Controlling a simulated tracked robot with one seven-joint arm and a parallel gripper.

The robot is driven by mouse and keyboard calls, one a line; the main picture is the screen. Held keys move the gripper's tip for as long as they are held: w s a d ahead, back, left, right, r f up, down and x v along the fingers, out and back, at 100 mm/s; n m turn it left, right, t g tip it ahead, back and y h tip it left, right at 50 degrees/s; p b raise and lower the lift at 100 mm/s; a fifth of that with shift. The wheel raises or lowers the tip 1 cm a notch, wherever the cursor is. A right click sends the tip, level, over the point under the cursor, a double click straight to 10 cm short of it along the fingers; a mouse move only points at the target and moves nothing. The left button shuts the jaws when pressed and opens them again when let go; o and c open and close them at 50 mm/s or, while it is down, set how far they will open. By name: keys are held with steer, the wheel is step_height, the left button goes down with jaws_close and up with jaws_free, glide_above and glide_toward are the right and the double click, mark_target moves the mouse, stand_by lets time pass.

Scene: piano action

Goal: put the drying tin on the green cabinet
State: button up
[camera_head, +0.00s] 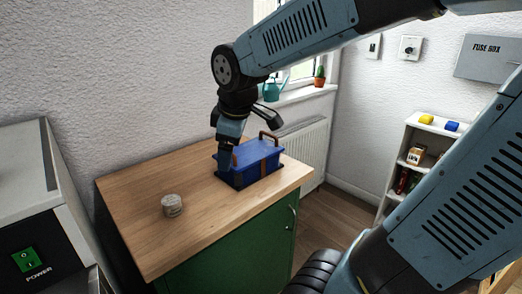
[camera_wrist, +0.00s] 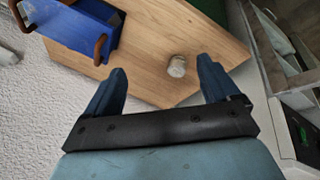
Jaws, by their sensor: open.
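A small pale grey round tin (camera_head: 172,205), which looks like the drying tin, stands upright on the wooden top (camera_head: 140,190) of the green cabinet (camera_head: 240,250). In the wrist view the tin (camera_wrist: 177,66) shows beyond and between my fingertips, with bare wood around it. My gripper (camera_head: 226,165) is open and empty, above the cabinet top and to the right of the tin in the head view. Its two blue fingers (camera_wrist: 160,82) are wide apart in the wrist view. They do not touch the tin.
A blue box (camera_head: 258,158) with brown handles stands close beside my gripper on the cabinet top. A grey machine (camera_head: 30,180) with a green power switch is at the left. A white shelf (camera_head: 415,160) and a radiator (camera_head: 305,145) stand farther right. Wood around the tin is clear.

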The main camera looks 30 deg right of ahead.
steer(key=s+d+r+m+t, duration=0.1)
steer(key=s+d+r+m, duration=0.2)
steer(key=s+m, duration=0.7)
steer(key=shift+s+m, duration=0.15)
steer(key=shift+m, duration=0.35)
steer(key=shift+r, duration=0.1)
steer(key=shift+a, duration=0.1)
